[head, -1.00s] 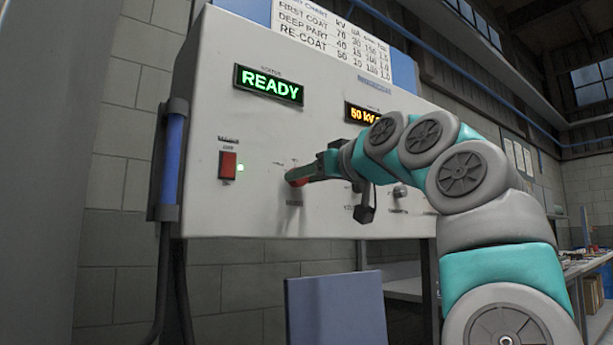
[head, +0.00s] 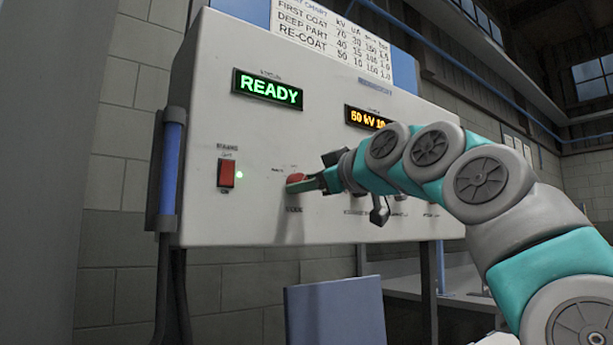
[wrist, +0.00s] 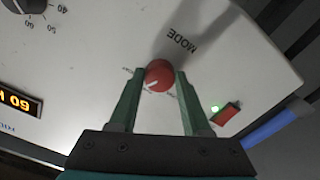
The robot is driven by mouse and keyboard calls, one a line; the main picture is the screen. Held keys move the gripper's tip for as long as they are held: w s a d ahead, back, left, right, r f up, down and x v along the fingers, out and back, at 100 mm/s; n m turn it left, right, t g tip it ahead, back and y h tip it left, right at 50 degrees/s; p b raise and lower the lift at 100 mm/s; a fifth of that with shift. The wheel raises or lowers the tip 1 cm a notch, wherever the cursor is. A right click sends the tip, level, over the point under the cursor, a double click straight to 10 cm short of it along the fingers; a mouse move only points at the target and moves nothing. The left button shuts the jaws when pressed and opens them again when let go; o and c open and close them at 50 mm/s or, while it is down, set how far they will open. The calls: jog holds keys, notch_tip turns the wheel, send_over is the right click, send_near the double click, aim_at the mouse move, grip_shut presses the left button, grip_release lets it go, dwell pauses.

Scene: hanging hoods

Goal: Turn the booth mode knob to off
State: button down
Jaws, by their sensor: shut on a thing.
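The red mode knob (head: 294,179) is on the pale control panel (head: 330,225), below the green READY display. It also shows in the wrist view (wrist: 159,75), under the word MODE, with a white pointer mark toward the lower left. The small labels around it are too blurred to read. My gripper (head: 303,185) reaches in from the right and is shut on the knob. In the wrist view its two green fingers (wrist: 158,78) stand on either side of the knob.
A red rocker switch (head: 227,174) with a lit green lamp is left of the knob. An orange display (head: 368,117) is above my arm. Other controls on the right are partly hidden by my arm. A blue-grey panel (head: 335,312) stands below.

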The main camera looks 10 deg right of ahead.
jog(key=n+p, duration=0.1)
jog(key=n, duration=0.5)
jog(key=shift+p, duration=0.4)
jog(key=shift+n, duration=0.3)
jog(key=shift+c, duration=1.8)
grip_release()
jog(key=v, duration=0.8)
jog(key=shift+b, duration=0.4)
